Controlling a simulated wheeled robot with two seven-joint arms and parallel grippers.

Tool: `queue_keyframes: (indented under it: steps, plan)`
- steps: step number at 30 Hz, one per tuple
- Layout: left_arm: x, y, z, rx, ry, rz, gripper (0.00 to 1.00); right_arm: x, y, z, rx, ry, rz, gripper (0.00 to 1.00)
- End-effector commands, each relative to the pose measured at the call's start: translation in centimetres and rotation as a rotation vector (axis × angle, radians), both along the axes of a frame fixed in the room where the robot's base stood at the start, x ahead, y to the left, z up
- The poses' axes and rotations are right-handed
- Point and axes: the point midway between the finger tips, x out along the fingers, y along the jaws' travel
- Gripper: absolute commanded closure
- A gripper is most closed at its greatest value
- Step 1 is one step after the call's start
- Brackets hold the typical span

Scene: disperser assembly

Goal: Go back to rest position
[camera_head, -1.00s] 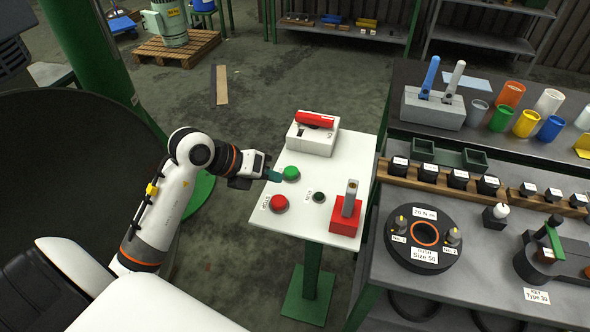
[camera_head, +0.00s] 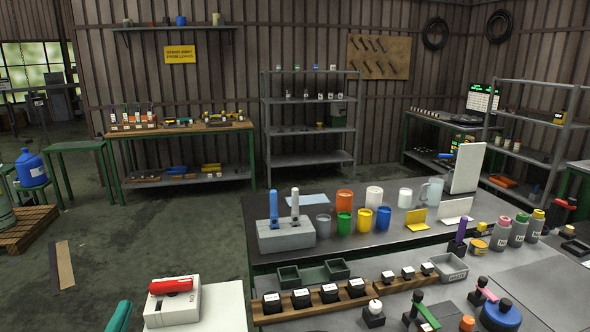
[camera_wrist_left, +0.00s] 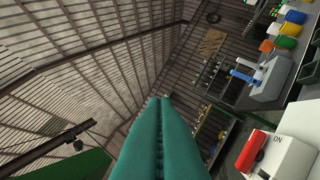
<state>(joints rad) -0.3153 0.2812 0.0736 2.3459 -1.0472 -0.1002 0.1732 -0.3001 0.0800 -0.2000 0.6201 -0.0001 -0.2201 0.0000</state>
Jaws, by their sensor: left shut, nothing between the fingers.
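My left gripper (camera_head: 119,316) shows only as teal finger at the bottom edge of the head view, to the left of the white switch box. In the left wrist view its two teal fingers (camera_wrist_left: 160,105) lie together, shut with nothing between them. They point up toward the shed roof and wall. The white switch box (camera_head: 183,311) with a red handle (camera_head: 171,286) stands on the white pedestal table (camera_head: 226,304). The box also shows at the right of the left wrist view (camera_wrist_left: 292,152). My right gripper is not in view.
A workbench (camera_head: 380,246) on the right holds a grey block (camera_head: 286,237) with blue and white levers, coloured cups, bottles and black blocks. Shelves (camera_head: 309,143) and a wooden-topped bench (camera_head: 182,131) stand at the back wall. The floor (camera_head: 150,240) between is open.

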Motion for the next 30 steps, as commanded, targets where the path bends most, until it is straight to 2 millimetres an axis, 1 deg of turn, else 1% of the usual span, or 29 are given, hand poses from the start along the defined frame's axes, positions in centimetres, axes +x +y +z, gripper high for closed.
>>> queue_keyframes:
  steps: [1, 2, 3, 5, 6, 8, 9, 11, 12, 14, 15, 18, 21, 25, 30]
  plan:
    - [-0.2, 1.2, -1.5, -0.121, 0.065, 0.056, 1.0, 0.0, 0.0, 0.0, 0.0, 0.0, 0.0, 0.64]
    - [-0.3, 1.9, -2.6, -0.193, 0.11, 0.092, 1.0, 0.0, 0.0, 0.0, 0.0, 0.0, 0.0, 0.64]
    - [-0.6, 2.7, -4.3, -0.287, 0.179, 0.14, 1.0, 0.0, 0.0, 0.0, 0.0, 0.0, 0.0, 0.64]
    - [-1.2, 3.5, -7.3, -0.42, 0.295, 0.207, 1.0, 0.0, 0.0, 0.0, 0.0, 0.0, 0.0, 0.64]
    - [-1.8, 3.8, -9.5, -0.502, 0.383, 0.249, 1.0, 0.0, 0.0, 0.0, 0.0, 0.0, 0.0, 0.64]
    - [-3.1, 3.7, -12.9, -0.617, 0.525, 0.307, 1.0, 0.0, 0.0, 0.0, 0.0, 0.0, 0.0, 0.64]
    - [-4.1, 3.3, -15.1, -0.681, 0.623, 0.34, 1.0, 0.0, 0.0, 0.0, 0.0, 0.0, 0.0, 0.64]
    - [-5.8, 2.4, -17.9, -0.759, 0.761, 0.379, 1.0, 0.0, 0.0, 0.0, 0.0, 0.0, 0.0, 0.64]
    - [-7.0, 1.7, -19.5, -0.801, 0.847, 0.4, 1.0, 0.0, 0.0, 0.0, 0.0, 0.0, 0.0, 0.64]
    - [-8.6, 0.6, -21.5, -0.85, 0.965, 0.422, 1.0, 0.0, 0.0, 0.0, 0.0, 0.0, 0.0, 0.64]
    - [-9.8, -0.2, -22.6, -0.876, 1.041, 0.434, 1.0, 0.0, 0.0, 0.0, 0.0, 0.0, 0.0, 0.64]
    - [-12.6, -2.1, -24.8, -0.926, 1.216, 0.453, 1.0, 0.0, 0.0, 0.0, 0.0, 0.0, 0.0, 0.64]
    - [-15.3, -4.1, -26.4, -0.958, 1.378, 0.464, 1.0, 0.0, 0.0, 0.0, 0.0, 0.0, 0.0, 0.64]
    - [-19.0, -6.5, -27.6, -0.978, 1.582, 0.462, 1.0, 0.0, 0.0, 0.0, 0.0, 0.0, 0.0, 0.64]
    - [-17.8, -6.6, -32.2, -0.971, 1.598, 0.476, 1.0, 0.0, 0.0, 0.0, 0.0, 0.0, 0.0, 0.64]
